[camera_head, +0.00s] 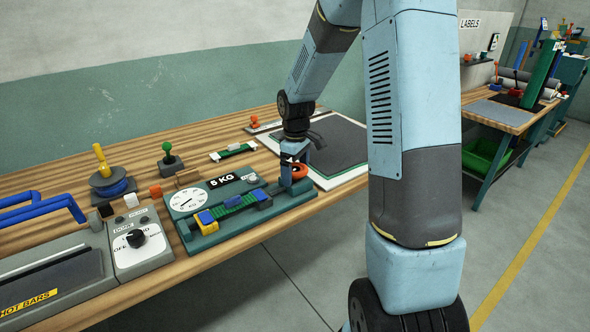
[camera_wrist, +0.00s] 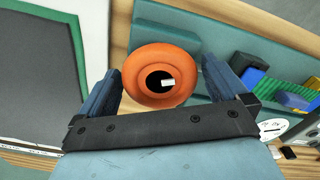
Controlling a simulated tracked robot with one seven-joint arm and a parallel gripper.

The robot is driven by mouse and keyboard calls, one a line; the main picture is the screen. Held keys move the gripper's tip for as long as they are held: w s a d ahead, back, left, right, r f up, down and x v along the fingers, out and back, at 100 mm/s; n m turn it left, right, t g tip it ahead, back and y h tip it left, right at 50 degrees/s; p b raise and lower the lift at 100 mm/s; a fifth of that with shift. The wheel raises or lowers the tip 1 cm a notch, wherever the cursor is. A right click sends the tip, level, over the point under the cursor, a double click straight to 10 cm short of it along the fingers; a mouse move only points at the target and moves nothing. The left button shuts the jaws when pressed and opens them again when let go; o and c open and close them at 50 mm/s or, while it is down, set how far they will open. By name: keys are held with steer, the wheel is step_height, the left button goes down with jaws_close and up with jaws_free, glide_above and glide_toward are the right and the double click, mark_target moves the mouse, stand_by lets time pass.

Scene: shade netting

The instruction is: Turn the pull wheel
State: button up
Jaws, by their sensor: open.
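The orange pull wheel (camera_head: 299,171) sits at the right end of the green tester base on the workbench. In the wrist view the pull wheel (camera_wrist: 160,76) is a round orange disc with a dark centre hole and a small pale mark. My gripper (camera_head: 294,160) is at the wheel, coming down from above. In the wrist view my gripper (camera_wrist: 163,80) is open, with one blue finger on each side of the wheel. Whether the fingers touch the rim I cannot tell. The arm and gripper hide part of the wheel in the head view.
The tester base (camera_head: 213,238) carries a dial (camera_head: 187,200), a "5 KG" label and a green strip between blue and yellow clamps. A dark mat (camera_head: 338,143) lies right of the wheel. A control box with a black knob (camera_head: 136,238) stands at front left.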

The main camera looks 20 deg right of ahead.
steer(key=shift+c, duration=0.5)
steer(key=c, duration=0.7)
steer(key=shift+a, duration=0.1)
steer(key=shift+c, duration=0.3)
steer(key=shift+m, duration=0.3)
steer(key=m, duration=0.9)
steer(key=shift+m, duration=0.3)
